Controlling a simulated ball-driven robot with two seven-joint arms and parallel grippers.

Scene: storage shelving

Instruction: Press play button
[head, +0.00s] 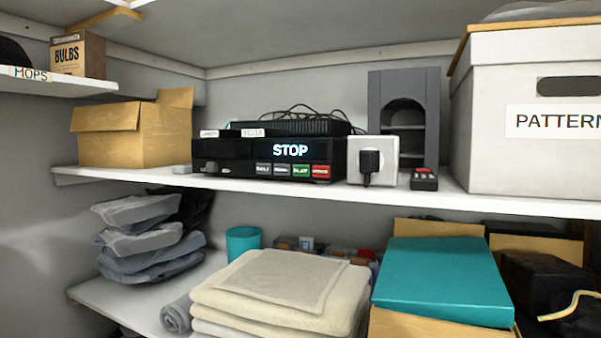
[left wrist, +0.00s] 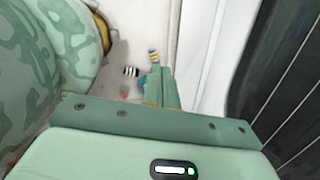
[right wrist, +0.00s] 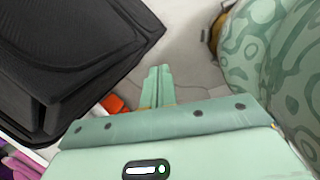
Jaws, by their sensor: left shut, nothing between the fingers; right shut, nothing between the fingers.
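Below the display is a row of buttons: two dark ones, then a green button (head: 300,170) whose small label seems to read PLAY, then a red button (head: 320,171) at the right end. Neither gripper shows in the head view. My left gripper (left wrist: 158,86) is shut and empty in the left wrist view. My right gripper (right wrist: 157,85) is shut and empty in the right wrist view. The player is not recognisable in either wrist view.
On the middle shelf (head: 420,203), a cardboard box (head: 130,132) is left of the player. The space before the buttons looks clear.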

